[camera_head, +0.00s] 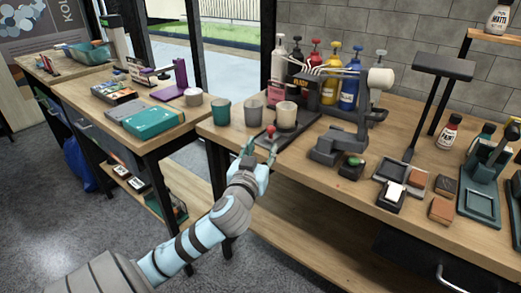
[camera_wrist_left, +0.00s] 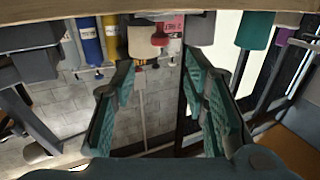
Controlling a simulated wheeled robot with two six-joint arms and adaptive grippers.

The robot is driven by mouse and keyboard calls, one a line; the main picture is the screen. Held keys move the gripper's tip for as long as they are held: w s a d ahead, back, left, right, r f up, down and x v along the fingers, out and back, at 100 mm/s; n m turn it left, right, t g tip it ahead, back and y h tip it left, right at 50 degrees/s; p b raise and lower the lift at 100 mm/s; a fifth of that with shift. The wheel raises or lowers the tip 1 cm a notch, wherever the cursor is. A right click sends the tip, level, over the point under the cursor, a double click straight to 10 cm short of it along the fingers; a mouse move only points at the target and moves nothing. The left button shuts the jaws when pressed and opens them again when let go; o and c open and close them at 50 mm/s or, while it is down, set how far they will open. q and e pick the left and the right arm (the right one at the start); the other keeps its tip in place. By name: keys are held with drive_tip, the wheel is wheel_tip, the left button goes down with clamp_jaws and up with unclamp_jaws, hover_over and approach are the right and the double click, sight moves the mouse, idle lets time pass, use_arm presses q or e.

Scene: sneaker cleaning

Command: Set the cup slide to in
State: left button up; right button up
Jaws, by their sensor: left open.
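The cup slide is a dark flat tray (camera_head: 296,130) at the front edge of the workbench, with a red ball knob (camera_head: 271,130) at its near end. A cream cup (camera_head: 286,114) stands on it, below the pipes of the dark dispenser; the same pale cup shows upside down in the left wrist view (camera_wrist_left: 141,42). My left gripper (camera_head: 257,156) is open and empty, just in front of the bench edge and close to the knob. Its teal finger pads stand apart in the left wrist view (camera_wrist_left: 160,75). Contact with the knob cannot be told. My right gripper is out of view.
A grey cup (camera_head: 254,112) and a teal cup (camera_head: 221,112) stand left of the slide. Pump bottles (camera_head: 350,80) line the back. Open floor lies in front.

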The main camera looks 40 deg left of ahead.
use_arm(q)
drive_tip(key=w+d+r+m+g+y+p, duration=0.1)
drive_tip(key=w+d+r+m+g+p, duration=0.15)
drive_tip(key=r+p, duration=1.25)
use_arm(e)
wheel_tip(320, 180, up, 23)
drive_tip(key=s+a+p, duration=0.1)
drive_tip(key=p, duration=0.7)
use_arm(q)
drive_tip(key=m+g+y, duration=0.1)
drive_tip(key=m+g, duration=0.4)
drive_tip(key=m, duration=2.4)
approach(272, 129)
drive_tip(key=b+x, duration=0.4)
drive_tip(key=x, duration=0.5)
drive_tip(key=shift+w+a+f, duration=0.1)
drive_tip(key=shift+a, duration=0.15)
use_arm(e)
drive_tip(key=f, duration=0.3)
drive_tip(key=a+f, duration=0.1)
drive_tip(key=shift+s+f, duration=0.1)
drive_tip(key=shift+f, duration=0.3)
